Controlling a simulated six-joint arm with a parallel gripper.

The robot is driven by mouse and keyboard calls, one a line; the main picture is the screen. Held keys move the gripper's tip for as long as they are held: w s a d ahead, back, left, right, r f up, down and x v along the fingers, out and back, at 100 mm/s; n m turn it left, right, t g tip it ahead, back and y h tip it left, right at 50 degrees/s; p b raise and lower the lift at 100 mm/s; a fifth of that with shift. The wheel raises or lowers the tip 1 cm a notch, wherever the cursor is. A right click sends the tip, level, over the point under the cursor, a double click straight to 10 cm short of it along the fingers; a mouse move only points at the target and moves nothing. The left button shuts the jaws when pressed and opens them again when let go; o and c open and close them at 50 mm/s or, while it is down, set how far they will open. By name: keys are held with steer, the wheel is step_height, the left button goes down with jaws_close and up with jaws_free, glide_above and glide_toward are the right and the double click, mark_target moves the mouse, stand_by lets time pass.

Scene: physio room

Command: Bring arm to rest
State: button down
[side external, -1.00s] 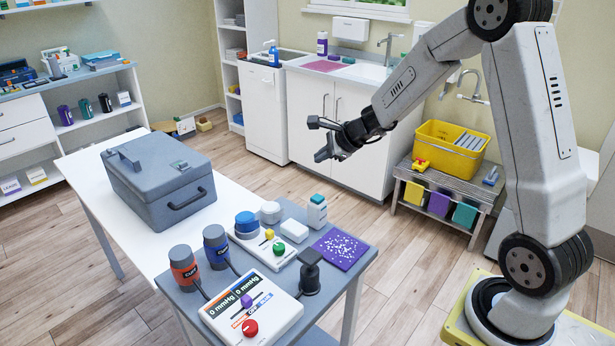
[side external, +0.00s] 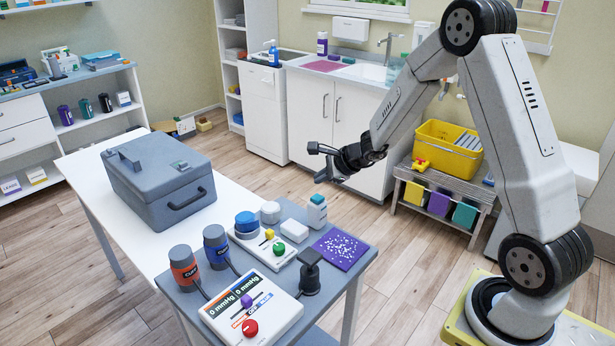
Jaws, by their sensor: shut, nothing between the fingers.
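The gripper is apart from everything on the table.
A yellow crate (side external: 448,148) stands on a bench behind my arm. White cabinets (side external: 345,125) stand at the back.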

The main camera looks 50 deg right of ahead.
mark_target(321, 197)
steer(key=shift+f, duration=1.25)
steer(key=shift+f, duration=1)
stand_by(2.2)
steer(key=shift+r, duration=0.95)
steer(key=shift+r, duration=0.15)
steer(key=shift+r, duration=2.9)
